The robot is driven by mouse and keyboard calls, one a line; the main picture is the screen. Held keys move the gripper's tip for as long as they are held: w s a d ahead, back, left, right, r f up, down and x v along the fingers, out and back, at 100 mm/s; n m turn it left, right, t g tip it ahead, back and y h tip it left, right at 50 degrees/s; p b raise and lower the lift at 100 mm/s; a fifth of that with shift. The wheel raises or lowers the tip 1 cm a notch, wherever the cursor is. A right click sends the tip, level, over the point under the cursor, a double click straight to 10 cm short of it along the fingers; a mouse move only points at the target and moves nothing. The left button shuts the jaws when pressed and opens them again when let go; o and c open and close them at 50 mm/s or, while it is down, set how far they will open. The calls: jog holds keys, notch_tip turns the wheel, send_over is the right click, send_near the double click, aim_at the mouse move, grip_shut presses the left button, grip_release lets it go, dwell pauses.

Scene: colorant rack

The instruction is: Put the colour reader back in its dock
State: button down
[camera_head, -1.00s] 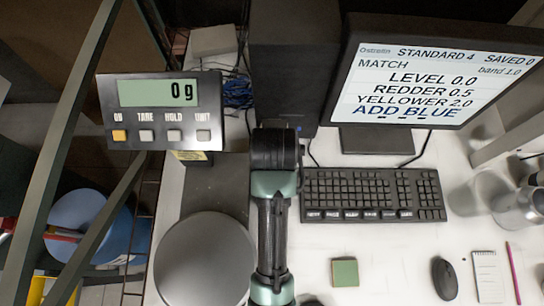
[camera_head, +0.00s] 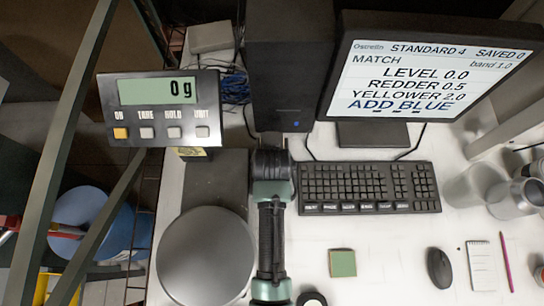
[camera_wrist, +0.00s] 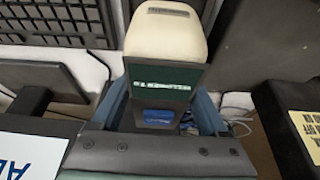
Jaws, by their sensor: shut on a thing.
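In the wrist view the colour reader (camera_wrist: 165,40) has a cream rounded body and a dark face with a green-lit text strip. My gripper (camera_wrist: 160,108) is shut on it, with a blue-grey finger on each side. I cannot make out the dock in either view.
A scale pan (camera_head: 206,256) and display (camera_head: 160,108) stand left of my arm. A black tower (camera_head: 290,70), monitor (camera_head: 372,136) and keyboard (camera_head: 368,187) lie beyond and right. A green square (camera_head: 342,263), mouse (camera_head: 439,268) and notepad (camera_head: 481,266) lie on the white bench.

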grip_release()
jog(key=shift+f, duration=0.1)
jog(key=shift+r, duration=0.25)
jog(key=b+v, duration=0.1)
jog(key=v, duration=1.1)
